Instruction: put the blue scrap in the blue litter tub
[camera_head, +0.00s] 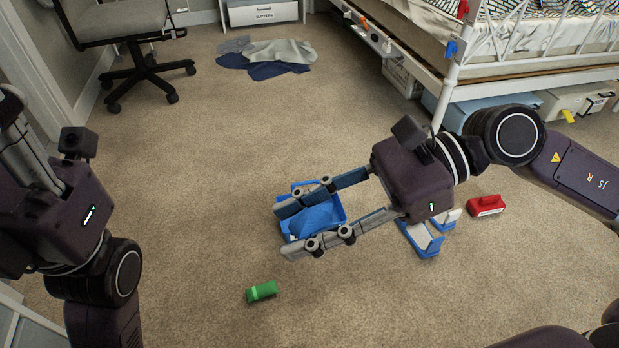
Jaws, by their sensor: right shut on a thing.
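My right gripper (288,231) reaches in from the right, with its fingers around a crumpled blue scrap (315,219). The scrap is between the two fingers, over the blue litter tub (342,208). The fingers and scrap hide much of the tub, and I cannot tell how far the scrap is above its floor. My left gripper (18,125) is at the left edge, far from the tub. Its fingers are partly cut off by the picture edge, so its opening is unclear.
A green block (262,292) lies in front of the tub. A blue and white object (420,238) and a red box (487,206) lie to the right. Clothes (270,57), an office chair (135,50) and a bed (500,55) are farther back. The middle carpet is clear.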

